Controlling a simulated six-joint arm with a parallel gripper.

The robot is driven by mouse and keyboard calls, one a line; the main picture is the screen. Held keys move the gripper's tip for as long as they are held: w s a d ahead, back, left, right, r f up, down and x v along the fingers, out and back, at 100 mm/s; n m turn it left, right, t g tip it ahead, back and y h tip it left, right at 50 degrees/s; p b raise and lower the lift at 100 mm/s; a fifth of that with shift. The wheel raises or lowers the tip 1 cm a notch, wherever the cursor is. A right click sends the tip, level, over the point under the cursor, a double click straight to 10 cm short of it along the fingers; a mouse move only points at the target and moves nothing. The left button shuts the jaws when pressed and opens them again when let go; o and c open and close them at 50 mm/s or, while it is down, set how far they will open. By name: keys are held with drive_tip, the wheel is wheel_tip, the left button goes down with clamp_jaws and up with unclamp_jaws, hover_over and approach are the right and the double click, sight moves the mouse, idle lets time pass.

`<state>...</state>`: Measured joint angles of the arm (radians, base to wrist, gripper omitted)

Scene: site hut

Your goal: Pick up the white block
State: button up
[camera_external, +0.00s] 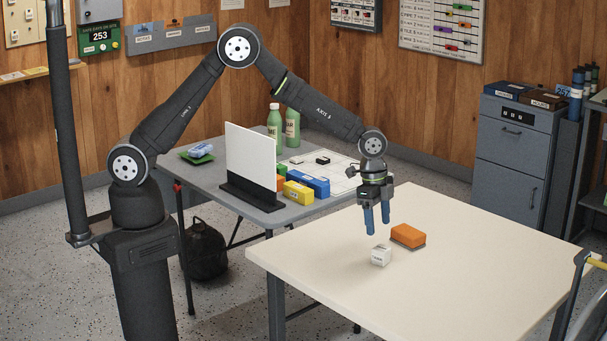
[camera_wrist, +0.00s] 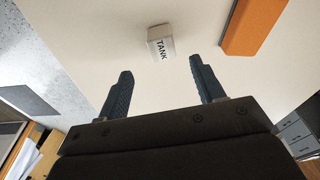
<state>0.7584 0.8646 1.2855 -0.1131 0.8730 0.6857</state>
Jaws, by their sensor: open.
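The white block (camera_external: 381,255) sits on the cream table, left of and in front of an orange block. In the wrist view the white block (camera_wrist: 160,42) shows dark lettering reading "TANK" on one side. It lies beyond my fingertips, between their lines. My gripper (camera_external: 377,226) points down above the table, over and slightly behind the white block. Its two blue fingers are apart with nothing between them. In the wrist view my gripper (camera_wrist: 160,72) is open, and the white block is clear of both fingers.
The orange block (camera_external: 408,236) rests close to the white block, on its right; it also shows in the wrist view (camera_wrist: 252,25). The cream table (camera_external: 480,255) is otherwise bare. A grey table behind holds a white upright panel (camera_external: 250,155), coloured blocks and green bottles.

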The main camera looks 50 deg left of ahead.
sight(381, 248)
drive_tip(key=f, duration=0.3)
drive_tip(key=d+f, duration=0.1)
drive_tip(key=f, duration=0.5)
drive_tip(key=shift+w+d, duration=0.25)
drive_tip(key=shift+r, duration=0.1)
drive_tip(key=c, duration=1.1)
